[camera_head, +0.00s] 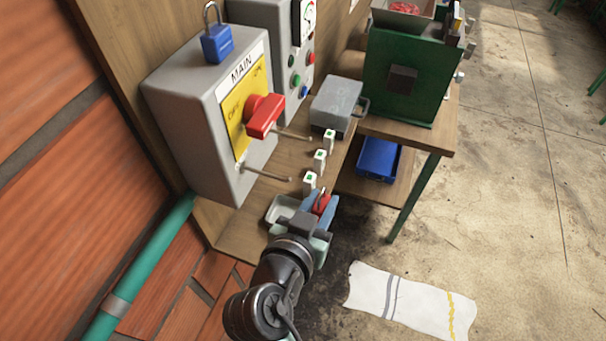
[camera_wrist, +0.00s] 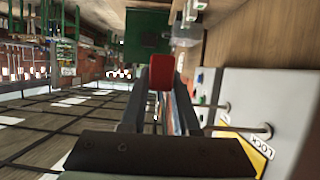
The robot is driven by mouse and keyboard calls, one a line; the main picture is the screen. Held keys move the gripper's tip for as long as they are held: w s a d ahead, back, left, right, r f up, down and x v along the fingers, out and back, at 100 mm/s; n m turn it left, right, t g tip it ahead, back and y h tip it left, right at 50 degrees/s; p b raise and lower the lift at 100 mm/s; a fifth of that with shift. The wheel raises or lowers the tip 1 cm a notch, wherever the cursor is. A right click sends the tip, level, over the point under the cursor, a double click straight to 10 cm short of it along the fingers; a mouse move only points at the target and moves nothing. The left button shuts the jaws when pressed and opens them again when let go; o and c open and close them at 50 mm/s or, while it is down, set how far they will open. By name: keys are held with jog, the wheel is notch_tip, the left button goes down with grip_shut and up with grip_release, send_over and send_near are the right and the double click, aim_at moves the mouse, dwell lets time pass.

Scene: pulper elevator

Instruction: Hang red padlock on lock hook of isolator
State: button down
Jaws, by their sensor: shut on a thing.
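The red padlock (camera_head: 322,204) is between the fingers of my gripper (camera_head: 320,210), just off the front end of the wooden shelf. In the wrist view the padlock's red body (camera_wrist: 161,72) sits between the two fingertips (camera_wrist: 161,82); I cannot make out its shackle clearly. The isolator (camera_head: 180,130) is a grey box with a yellow plate marked MAIN and a red handle (camera_head: 264,116). Thin metal rods stick out from its front; the lower one (camera_head: 268,173) is near the LOCK lettering that the wrist view shows (camera_wrist: 262,150). The padlock is apart from these rods.
A blue padlock (camera_head: 217,42) stands on the isolator's top. Three small white-and-green blocks (camera_head: 320,160), a shallow tray (camera_head: 280,207) and a grey metal box (camera_head: 337,103) are on the shelf. A green machine (camera_head: 405,75) stands behind. A striped cloth (camera_head: 410,303) lies on the floor.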

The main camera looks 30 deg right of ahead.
notch_tip(320, 180, up, 4)
jog(key=s+d+f+p, duration=0.1)
jog(key=s+p, duration=0.1)
jog(key=p, duration=0.1)
jog(key=w+a+f+b, duration=0.1)
jog(key=w+a+b, duration=0.1)
jog(key=w+a, duration=0.3)
jog(key=shift+w+a+f+b, duration=0.2)
jog(key=shift+w+a+b, duration=0.2)
jog(key=shift+w, duration=0.75)
dwell(0.8)
jog(key=c, duration=0.6)
grip_release()
